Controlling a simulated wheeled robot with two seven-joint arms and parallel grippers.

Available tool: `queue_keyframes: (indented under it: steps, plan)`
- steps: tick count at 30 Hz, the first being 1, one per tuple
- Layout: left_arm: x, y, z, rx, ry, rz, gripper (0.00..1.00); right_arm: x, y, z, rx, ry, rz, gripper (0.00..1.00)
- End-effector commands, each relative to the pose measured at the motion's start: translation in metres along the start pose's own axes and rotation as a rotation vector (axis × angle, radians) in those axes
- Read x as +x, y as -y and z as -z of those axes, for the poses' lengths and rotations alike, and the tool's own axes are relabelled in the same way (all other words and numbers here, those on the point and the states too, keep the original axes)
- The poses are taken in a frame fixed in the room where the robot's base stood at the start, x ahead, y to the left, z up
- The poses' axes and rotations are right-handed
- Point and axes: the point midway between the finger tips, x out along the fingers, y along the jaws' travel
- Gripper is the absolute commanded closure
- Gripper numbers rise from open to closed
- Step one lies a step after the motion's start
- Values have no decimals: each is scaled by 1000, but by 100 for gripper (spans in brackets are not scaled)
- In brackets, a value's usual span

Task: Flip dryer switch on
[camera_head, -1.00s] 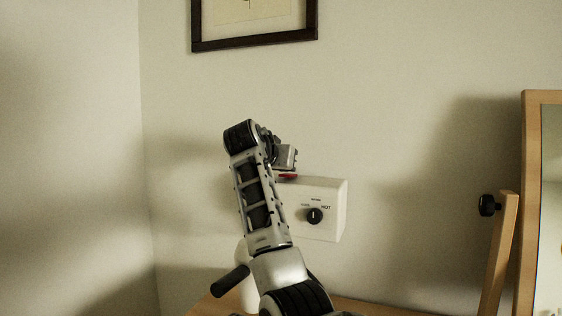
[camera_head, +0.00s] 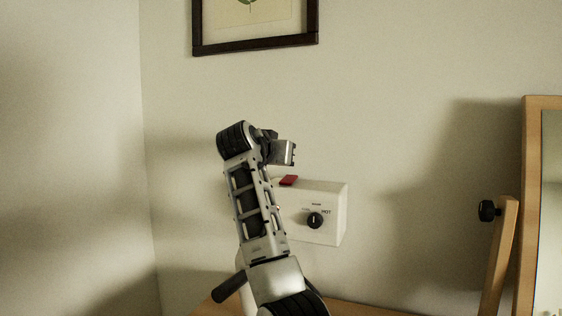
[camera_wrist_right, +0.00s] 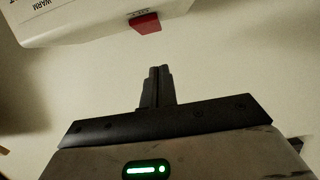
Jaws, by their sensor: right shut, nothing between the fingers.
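The white dryer box (camera_head: 330,198) is fixed to the wall, with a black dial (camera_head: 315,220) on its front. A red switch (camera_head: 289,180) sits on the box's top at the left; I cannot tell whether it is on. The switch also shows in the right wrist view (camera_wrist_right: 147,24), at the top edge of the picture. My right gripper (camera_wrist_right: 160,70) is shut and empty, its fingertips apart from the switch. In the head view this gripper (camera_head: 292,153) is just above the switch, and my forearm hides the box's left part. My left gripper is not in view.
A wooden table (camera_head: 370,307) stands below the box, with a white object with a dark handle (camera_head: 230,284) on it. A wood-framed mirror (camera_head: 528,200) stands at the right. A framed picture (camera_head: 255,45) hangs above. The wall right of the box is clear.

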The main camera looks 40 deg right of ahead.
Motion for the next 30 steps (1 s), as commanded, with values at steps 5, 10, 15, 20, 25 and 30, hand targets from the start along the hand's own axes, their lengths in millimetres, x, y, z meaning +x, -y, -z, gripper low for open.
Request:
queue_keyframes:
  steps: [5,10,15,20,25,30]
  plan:
    - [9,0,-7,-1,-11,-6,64,-44,2,-16,2,-1,7,100]
    - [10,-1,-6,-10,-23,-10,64,-75,1,-20,1,0,5,100]
    - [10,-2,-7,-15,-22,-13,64,-91,1,-22,1,0,3,100]
    - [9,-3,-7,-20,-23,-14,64,-95,0,-22,0,0,2,100]
    - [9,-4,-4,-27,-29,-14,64,-94,0,-21,0,0,2,100]
    - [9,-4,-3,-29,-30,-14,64,-94,0,-21,0,0,2,100]
